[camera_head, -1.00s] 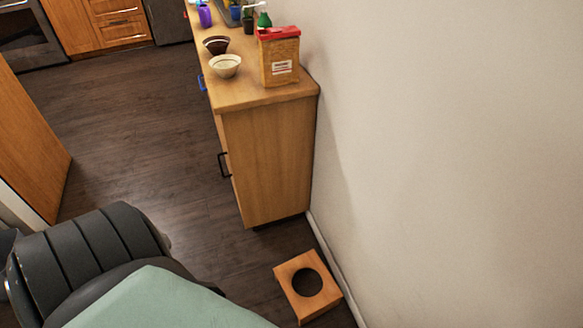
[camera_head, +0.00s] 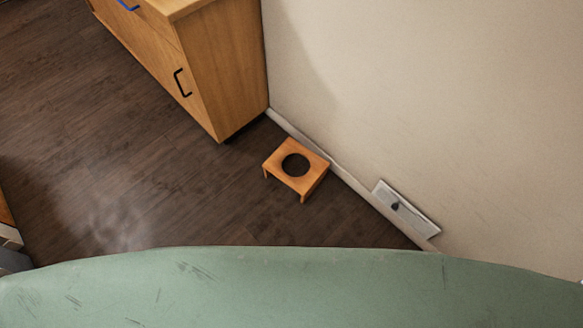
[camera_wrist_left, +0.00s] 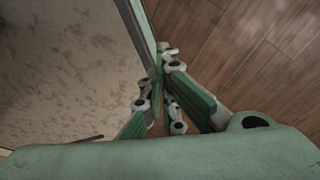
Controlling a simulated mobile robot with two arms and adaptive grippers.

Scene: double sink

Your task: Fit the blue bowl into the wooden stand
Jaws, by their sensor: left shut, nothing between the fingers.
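The wooden stand (camera_head: 295,166) is on the dark floor in the head view, near the wall and beyond the cabinet's end. It is a low stand with short legs and a round hole in its top. The hole is empty and shows dark floor. The blue bowl is not visible in either current view. My left gripper (camera_wrist_left: 162,88) shows in the left wrist view, shut and empty, with green and grey fingers. It is not in the head view. My right gripper is not in view.
A wooden cabinet (camera_head: 218,70) stands at the top of the head view. A pale wall (camera_head: 430,90) runs along the right, with a metal plate (camera_head: 408,211) low on it. Open floor (camera_head: 120,160) lies to the left. A pale mottled surface (camera_wrist_left: 65,70) is beside my left gripper.

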